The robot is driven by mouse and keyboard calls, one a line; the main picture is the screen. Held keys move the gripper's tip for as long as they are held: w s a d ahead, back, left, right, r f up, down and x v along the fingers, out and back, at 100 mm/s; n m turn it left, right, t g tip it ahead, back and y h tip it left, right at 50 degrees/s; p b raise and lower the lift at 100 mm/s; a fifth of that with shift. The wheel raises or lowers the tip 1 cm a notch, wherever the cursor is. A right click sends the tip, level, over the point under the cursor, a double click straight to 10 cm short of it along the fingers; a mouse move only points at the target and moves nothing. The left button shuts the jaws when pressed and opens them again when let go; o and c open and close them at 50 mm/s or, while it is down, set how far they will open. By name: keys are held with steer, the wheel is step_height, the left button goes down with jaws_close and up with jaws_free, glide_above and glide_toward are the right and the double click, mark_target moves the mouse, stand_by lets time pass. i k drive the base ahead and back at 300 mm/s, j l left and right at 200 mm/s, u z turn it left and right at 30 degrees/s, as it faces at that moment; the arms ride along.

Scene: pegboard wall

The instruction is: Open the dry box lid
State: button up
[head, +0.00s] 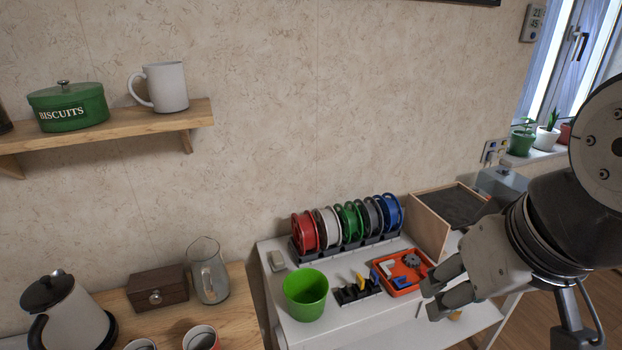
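A grey-blue box (502,183) stands at the back right of the white table, by the window sill. It looks like the dry box, though I cannot be certain. It is partly hidden by my arm and the wooden bin, and I cannot make out its lid clearly. My gripper (436,300) is at the right, in front of the box and lower in the picture, apart from it. Its two fingers point left and down, with a gap between them and nothing seen in it.
A wooden bin (432,213) with a dark inside stands left of the grey-blue box. Colored spools (350,222) stand along the wall. A green cup (306,296), black tool holder (357,291) and orange tray (402,285) are in front. Potted plants (522,138) line the sill.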

mark_target(495, 178)
steer(key=z, duration=1.15)
steer(key=i+u, duration=0.4)
steer(key=i, duration=0.55)
